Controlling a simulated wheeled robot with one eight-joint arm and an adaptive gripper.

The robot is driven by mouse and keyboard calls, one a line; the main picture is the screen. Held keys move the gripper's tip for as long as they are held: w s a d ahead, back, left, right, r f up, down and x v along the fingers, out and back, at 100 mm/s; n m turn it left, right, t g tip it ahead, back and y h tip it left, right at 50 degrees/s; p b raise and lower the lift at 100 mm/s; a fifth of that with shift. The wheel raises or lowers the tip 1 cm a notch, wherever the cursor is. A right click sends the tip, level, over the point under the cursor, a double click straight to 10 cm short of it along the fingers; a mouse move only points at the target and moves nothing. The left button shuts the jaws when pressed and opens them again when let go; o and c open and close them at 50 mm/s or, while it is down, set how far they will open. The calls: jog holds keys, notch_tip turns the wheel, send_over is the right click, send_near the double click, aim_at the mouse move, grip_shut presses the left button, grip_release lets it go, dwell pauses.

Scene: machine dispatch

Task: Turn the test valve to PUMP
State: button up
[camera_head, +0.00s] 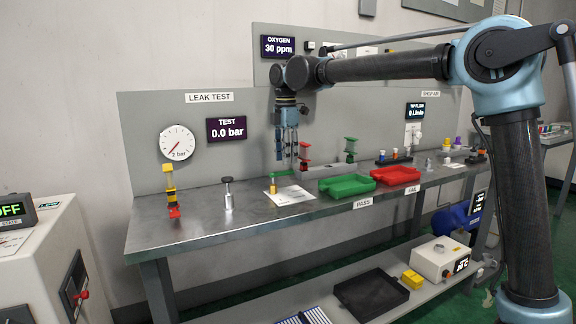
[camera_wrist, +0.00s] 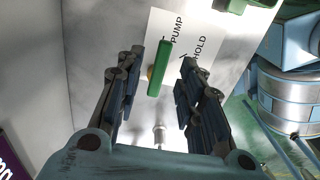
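The test valve's green handle (camera_wrist: 160,68) shows in the wrist view, with a bit of brass at its left edge. It lies over a white card (camera_wrist: 195,35) printed PUMP and HOLD; its upper end is near the word PUMP. In the head view the card (camera_head: 292,195) lies on the bench, with the small brass valve body (camera_head: 273,187) at its left edge. My gripper (camera_head: 288,152) points down above the valve. In the wrist view my gripper (camera_wrist: 158,72) is open, one finger on each side of the handle, with gaps visible. Contact is not visible.
A gauge (camera_head: 177,143) and a TEST display (camera_head: 226,130) reading 0.0 bar are on the back panel. A green tray (camera_head: 347,187) and a red tray (camera_head: 395,176) stand right of the card. Red and green upright fittings stand behind. A metal post (camera_head: 228,195) stands left.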

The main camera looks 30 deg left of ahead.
notch_tip(320, 180, up, 8)
jog(key=shift+w, duration=0.15)
jog(key=shift+d, duration=0.1)
dwell(0.5)
